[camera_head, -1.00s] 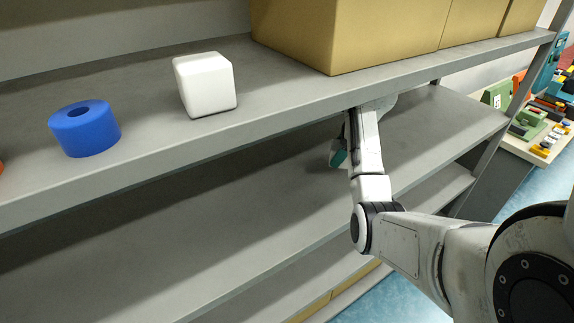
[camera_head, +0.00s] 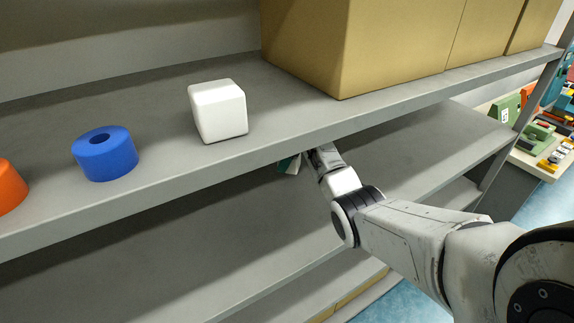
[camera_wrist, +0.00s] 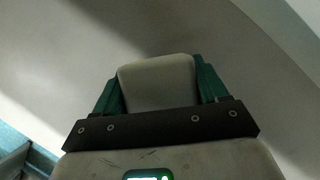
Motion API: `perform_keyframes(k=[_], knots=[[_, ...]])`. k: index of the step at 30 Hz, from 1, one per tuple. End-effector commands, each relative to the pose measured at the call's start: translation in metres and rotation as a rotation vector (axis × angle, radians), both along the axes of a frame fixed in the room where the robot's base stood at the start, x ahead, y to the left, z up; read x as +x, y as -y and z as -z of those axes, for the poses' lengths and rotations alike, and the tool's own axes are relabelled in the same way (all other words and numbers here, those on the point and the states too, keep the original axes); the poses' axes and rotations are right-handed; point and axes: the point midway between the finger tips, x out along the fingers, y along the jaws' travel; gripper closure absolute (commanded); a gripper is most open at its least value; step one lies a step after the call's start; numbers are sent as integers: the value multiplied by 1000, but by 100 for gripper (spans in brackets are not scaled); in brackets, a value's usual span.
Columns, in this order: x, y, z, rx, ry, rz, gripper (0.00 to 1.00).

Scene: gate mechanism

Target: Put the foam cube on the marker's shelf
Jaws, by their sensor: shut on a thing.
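My gripper (camera_wrist: 158,85) is shut on a pale, rounded block (camera_wrist: 157,82), with a green finger on each side in the wrist view. The block looks like a foam cube. In the head view my gripper (camera_head: 290,165) is under the front edge of the upper shelf (camera_head: 165,165), over the middle shelf (camera_head: 200,232), and is partly hidden by that edge. A similar white cube (camera_head: 218,112) stands on the upper shelf. I cannot make out a marker as such.
A blue ring (camera_head: 105,160) and an orange piece (camera_head: 8,188) stand left of the white cube. Large cardboard boxes (camera_head: 370,50) fill the upper shelf's right. The visible middle shelf looks bare. A table with coloured objects (camera_head: 555,140) is at far right.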

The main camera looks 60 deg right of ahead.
Motion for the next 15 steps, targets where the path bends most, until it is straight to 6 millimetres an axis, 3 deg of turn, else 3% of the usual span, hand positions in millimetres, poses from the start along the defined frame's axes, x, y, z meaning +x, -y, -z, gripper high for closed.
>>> perform_keyframes(k=[8, 15], knots=[[-1, 0, 31, 1, -3, 0, 56], [0, 0, 34, 1, -1, 0, 56]])
